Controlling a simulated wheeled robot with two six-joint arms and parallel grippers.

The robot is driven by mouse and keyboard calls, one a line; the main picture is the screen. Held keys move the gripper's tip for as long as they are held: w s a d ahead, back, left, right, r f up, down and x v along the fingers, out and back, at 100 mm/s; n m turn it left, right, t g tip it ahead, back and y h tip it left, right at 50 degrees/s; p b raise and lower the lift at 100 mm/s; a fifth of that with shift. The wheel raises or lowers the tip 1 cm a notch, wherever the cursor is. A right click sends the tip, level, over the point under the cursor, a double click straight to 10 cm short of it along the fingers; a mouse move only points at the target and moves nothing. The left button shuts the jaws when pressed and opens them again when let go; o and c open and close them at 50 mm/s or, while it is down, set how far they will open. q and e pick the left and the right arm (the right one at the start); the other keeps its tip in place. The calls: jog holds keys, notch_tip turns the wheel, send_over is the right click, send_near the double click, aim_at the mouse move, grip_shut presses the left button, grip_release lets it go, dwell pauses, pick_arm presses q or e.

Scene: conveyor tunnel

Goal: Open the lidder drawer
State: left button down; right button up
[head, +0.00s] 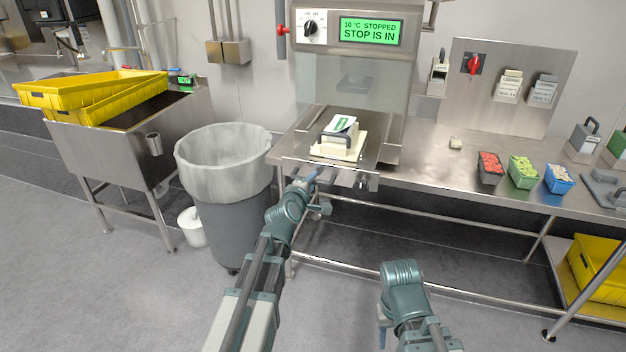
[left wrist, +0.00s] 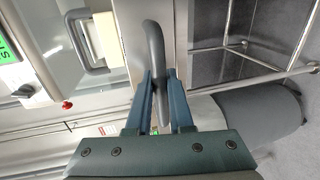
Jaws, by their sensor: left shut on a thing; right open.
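The lidder (head: 345,85) is a steel machine with a clear front and a green display reading "10 °C STOPPED, STOP IS IN". Its drawer (head: 297,153) is the steel front part at bench height, carrying a cream block with a dark handle (head: 341,143). My left gripper (head: 312,178) is at the drawer's front edge. In the left wrist view, its blue fingers (left wrist: 160,95) are shut on a dark grey drawer handle (left wrist: 155,45). How far the drawer is out is hard to tell. My right gripper (head: 382,338) is low at the bottom, away from the bench, apparently empty; its fingers show only partly.
A lined grey bin (head: 225,165) stands close left of my left arm. A steel sink stand with yellow crates (head: 95,95) is further left. The bench (head: 425,165) right of the lidder holds red, green and blue tubs (head: 523,172). Floor before the bench is clear.

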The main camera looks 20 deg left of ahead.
pick_arm(q)
jog(key=c, duration=0.8)
grip_release()
jog(key=shift+s, duration=0.1)
